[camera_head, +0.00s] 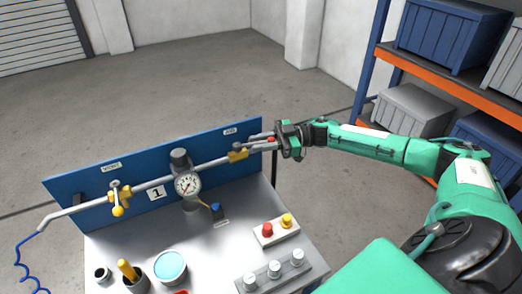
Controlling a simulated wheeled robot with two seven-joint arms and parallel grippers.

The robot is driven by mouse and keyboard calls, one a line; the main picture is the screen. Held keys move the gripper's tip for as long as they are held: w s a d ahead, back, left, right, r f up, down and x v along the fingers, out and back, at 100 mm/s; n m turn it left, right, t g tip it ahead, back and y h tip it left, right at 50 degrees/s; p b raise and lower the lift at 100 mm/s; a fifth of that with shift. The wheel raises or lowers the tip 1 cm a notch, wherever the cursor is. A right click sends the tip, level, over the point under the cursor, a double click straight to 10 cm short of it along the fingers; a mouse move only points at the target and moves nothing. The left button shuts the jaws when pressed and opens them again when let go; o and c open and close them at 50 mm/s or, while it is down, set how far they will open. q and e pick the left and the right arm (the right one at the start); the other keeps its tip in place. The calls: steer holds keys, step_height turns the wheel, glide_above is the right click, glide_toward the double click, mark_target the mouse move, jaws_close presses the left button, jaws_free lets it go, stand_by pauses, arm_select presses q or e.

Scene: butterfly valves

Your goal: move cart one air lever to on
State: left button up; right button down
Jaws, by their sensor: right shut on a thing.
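Cart one has a blue back panel (140,170) with a white "1" plate (157,192) and a grey pipe running along it. The air valve (237,154) is a yellow body near the right end of the pipe, under a small label (230,131). Its lever appears to reach right to my right gripper (272,143). My right gripper is shut on the lever at the panel's right end; a bit of red shows between the fingers, and the gripper hides most of the lever. My left gripper is out of view.
A second yellow valve (118,197) sits on the pipe's left. A pressure gauge (187,184) stands mid-pipe. A button box (276,230), a knob box (275,271) and cups, one blue-topped (170,267), stand on the cart top. A shelf with crates (450,35) stands at right.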

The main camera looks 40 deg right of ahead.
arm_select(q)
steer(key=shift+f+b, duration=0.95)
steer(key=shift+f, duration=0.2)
arm_select(e)
steer(key=shift+w+d+n+g+y, duration=0.1)
steer(key=shift+w+n+g+y, duration=0.1)
steer(key=shift+w+n+g, duration=0.5)
steer(key=shift+w+d+n+g+y, duration=0.15)
steer(key=shift+n+g, duration=0.35)
steer(key=shift+g, duration=0.6)
steer(key=shift+s+a, duration=0.1)
steer(key=c, duration=1.5)
jaws_free()
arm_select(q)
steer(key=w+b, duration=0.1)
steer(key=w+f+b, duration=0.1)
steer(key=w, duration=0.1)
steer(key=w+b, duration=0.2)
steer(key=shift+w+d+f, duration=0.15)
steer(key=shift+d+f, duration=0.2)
arm_select(e)
steer(key=s+d, duration=0.1)
steer(key=d, duration=1.2)
steer(key=shift+s+d, duration=0.25)
steer(key=shift+d, duration=0.1)
